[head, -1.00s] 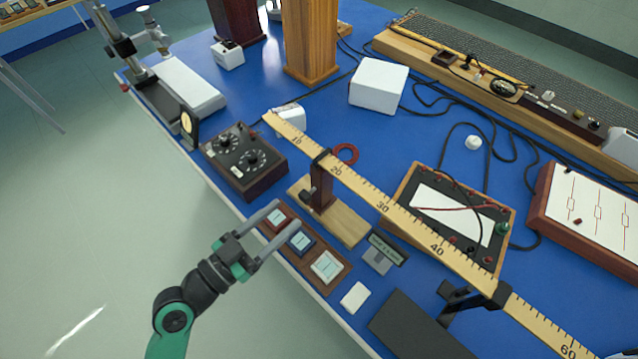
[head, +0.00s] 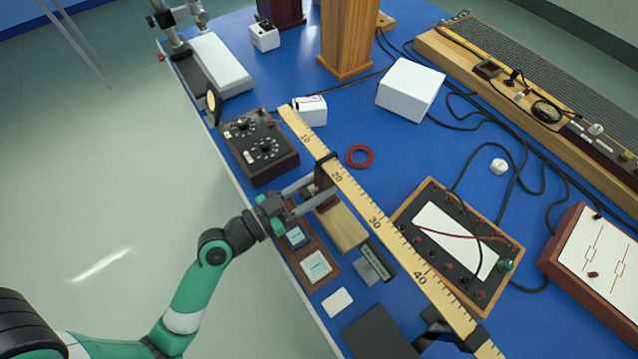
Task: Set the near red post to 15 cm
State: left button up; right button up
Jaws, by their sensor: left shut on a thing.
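The near red post (head: 323,177) is a short reddish-brown upright on a pale wooden base (head: 344,228). A black clamp (head: 326,158) at its top sits around the long wooden ruler (head: 359,199), between the 10 and 20 marks. I cannot read its exact setting. My left gripper (head: 323,187) reaches in from the lower left and is shut on the post below the ruler, with one finger on each side. The fingers hide part of the post. My right gripper is not in view.
A brown tray with small framed blocks (head: 316,266) lies under the left gripper. A dark dial box (head: 259,147) stands at its upper left. A black holder (head: 433,328) sits under the ruler's near part.

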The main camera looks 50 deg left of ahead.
pick_arm(q)
grip_shut()
dwell(1.0)
